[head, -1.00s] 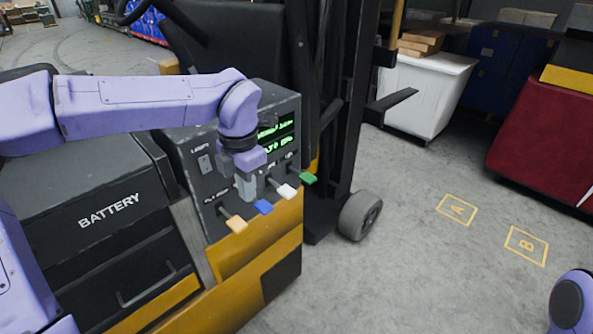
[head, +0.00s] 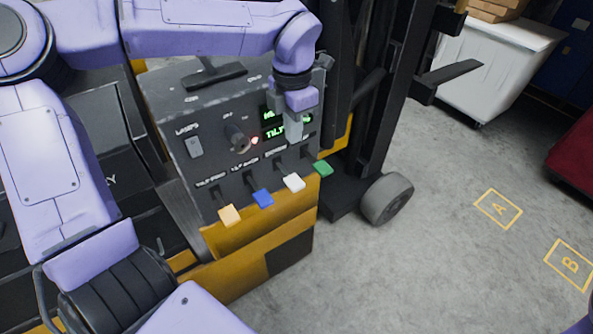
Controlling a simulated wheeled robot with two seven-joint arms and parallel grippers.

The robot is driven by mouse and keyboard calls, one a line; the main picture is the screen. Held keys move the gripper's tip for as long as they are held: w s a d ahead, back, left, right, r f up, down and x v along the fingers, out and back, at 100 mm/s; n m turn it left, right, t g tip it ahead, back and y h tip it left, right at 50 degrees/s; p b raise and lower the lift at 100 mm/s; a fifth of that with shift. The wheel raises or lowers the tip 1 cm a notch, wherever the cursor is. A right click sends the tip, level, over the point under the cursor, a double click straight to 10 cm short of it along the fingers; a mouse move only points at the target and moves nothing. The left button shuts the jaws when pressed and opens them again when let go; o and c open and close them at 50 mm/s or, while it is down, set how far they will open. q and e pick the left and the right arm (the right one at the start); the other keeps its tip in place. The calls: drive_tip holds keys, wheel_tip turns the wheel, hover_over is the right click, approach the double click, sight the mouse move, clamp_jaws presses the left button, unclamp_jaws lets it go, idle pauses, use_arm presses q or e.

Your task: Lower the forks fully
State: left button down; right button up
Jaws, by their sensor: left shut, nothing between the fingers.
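The yellow and black forklift shows its dark control box (head: 215,165) with a row of levers: orange (head: 229,215), blue (head: 262,198), white (head: 293,183) and green (head: 322,168). My left gripper (head: 295,132) is shut and empty, pointing down in front of the green-lit display (head: 272,133), above the white lever and apart from the lever tips. It hides part of the display; "TILT" is readable. A dark fork (head: 450,76) sticks out to the right from the mast (head: 392,85), above the floor. The right gripper is not in view.
A lamps switch (head: 194,147) and a key knob (head: 236,138) with a small red light sit on the box. A white bin (head: 495,70) stands behind the fork. Floor marks A (head: 498,209) and B (head: 570,264) lie on clear concrete at the right.

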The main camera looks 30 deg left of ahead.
sight(296, 182)
use_arm(q)
drive_tip(key=f, duration=0.4)
drive_tip(key=f+p, duration=0.1)
drive_tip(key=f, duration=0.9)
drive_tip(key=shift+w+f+p, duration=0.25)
drive_tip(key=shift+w+p, duration=0.05)
drive_tip(key=shift+w, duration=0.1)
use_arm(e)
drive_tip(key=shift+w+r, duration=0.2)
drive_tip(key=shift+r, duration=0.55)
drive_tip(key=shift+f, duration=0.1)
